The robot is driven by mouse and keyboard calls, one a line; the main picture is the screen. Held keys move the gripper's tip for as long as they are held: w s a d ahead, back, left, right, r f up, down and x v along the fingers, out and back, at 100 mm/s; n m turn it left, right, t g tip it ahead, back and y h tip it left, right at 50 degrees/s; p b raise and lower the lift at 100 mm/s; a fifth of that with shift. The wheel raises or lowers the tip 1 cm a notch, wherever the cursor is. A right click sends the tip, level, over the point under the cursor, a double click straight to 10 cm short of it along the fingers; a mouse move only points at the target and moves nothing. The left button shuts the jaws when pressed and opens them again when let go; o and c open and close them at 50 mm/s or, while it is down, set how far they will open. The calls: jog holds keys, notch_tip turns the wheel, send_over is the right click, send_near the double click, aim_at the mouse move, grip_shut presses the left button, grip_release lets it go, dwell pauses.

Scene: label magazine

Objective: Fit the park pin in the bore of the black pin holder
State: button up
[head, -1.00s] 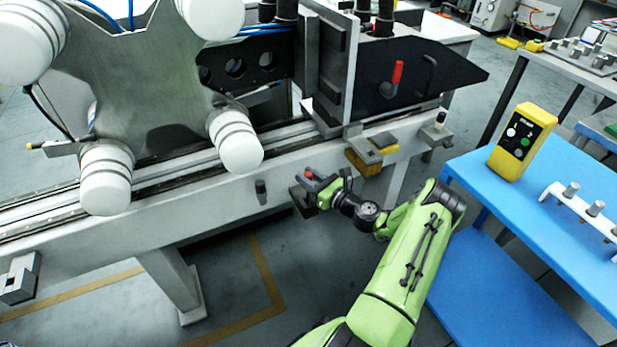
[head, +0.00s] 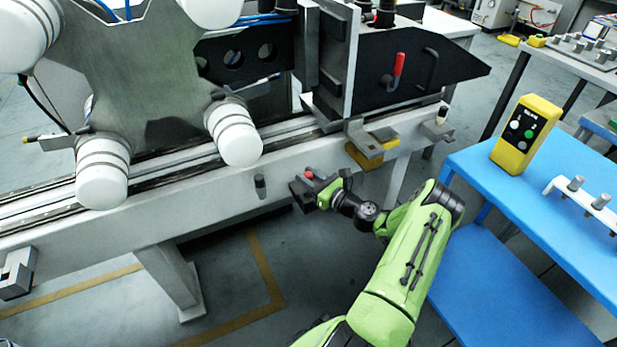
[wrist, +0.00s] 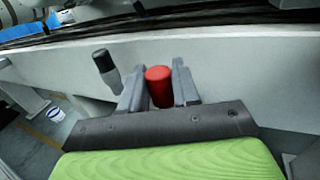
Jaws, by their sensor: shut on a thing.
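The park pin shows as a red cylinder (wrist: 158,84) upright between my gripper's fingers in the wrist view. A bit of its red end (head: 309,174) also shows in the head view. My gripper (head: 304,187) is shut on it, in front of the machine's pale front beam. The black pin holder (head: 260,186) is a small dark upright cylinder on the beam's front face, left of my gripper and apart from it. It also shows in the wrist view (wrist: 106,68), left of the fingers, dark above and grey below. Its bore cannot be made out. The pin's lower part is hidden.
The pale beam (head: 200,190) runs close behind my gripper. A yellow block (head: 366,156) under a grey bracket sticks out of it to the right. A red-handled lever (head: 398,66) stands above. A blue table (head: 560,190) is at right. Floor in front is clear.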

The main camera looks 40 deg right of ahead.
jog(key=shift+f+b, duration=0.4)
jog(key=shift+f, duration=0.15)
jog(key=o, duration=1.1)
jog(key=shift+s, duration=0.1)
jog(key=s+p, duration=0.1)
jog(key=s, duration=0.4)
jog(key=s+d+p, duration=0.1)
jog(key=s, duration=0.4)
jog(key=s+p, duration=0.1)
jog(key=s, duration=0.4)
jog(key=shift+s+d+p, duration=0.15)
jog(key=shift+s+p, duration=0.15)
jog(key=shift+p, duration=0.05)
